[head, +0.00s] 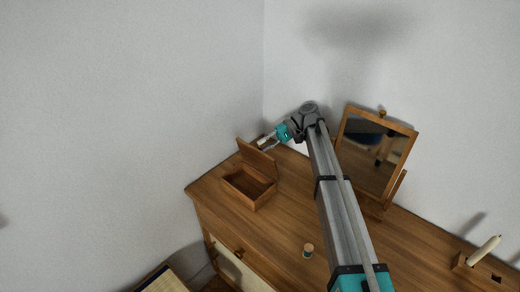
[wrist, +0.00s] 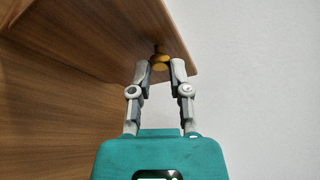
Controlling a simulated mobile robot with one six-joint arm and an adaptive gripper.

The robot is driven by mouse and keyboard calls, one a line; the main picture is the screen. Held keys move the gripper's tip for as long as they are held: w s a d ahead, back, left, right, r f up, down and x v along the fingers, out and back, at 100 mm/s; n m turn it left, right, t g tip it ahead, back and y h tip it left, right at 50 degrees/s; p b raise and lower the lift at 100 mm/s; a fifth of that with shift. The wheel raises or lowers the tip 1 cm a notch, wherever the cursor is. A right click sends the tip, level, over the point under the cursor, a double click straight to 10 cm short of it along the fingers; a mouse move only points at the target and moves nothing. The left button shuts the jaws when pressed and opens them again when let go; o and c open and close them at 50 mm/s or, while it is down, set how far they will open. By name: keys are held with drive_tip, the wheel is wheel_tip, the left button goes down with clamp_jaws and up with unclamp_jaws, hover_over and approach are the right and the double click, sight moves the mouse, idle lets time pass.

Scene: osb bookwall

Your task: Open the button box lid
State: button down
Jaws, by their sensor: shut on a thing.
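The button box (head: 240,193) is a small wooden box on the dresser top. Its lid (head: 256,158) stands raised at the back of the box, and the box's inside shows from above. In the wrist view the lid (wrist: 120,25) is a wooden panel with a small brass-coloured knob (wrist: 160,61) near its edge. My gripper (wrist: 159,72) is shut on the knob. In the head view my gripper (head: 265,143) is at the lid's upper edge, and the knob is too small to make out. Whether anything lies in the box is unclear.
A wooden-framed mirror (head: 375,150) stands on the dresser (head: 290,205) to the right of my arm. A small spool-like item (head: 308,250) sits near the front edge. A candle in a wooden holder (head: 484,252) is at the far right. Walls rise close behind.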

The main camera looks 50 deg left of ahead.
drive_tip(key=shift+w+f, duration=0.1)
idle(0.4)
drive_tip(key=c, duration=0.5)
unclamp_jaws()
drive_tip(key=shift+c, duration=0.2)
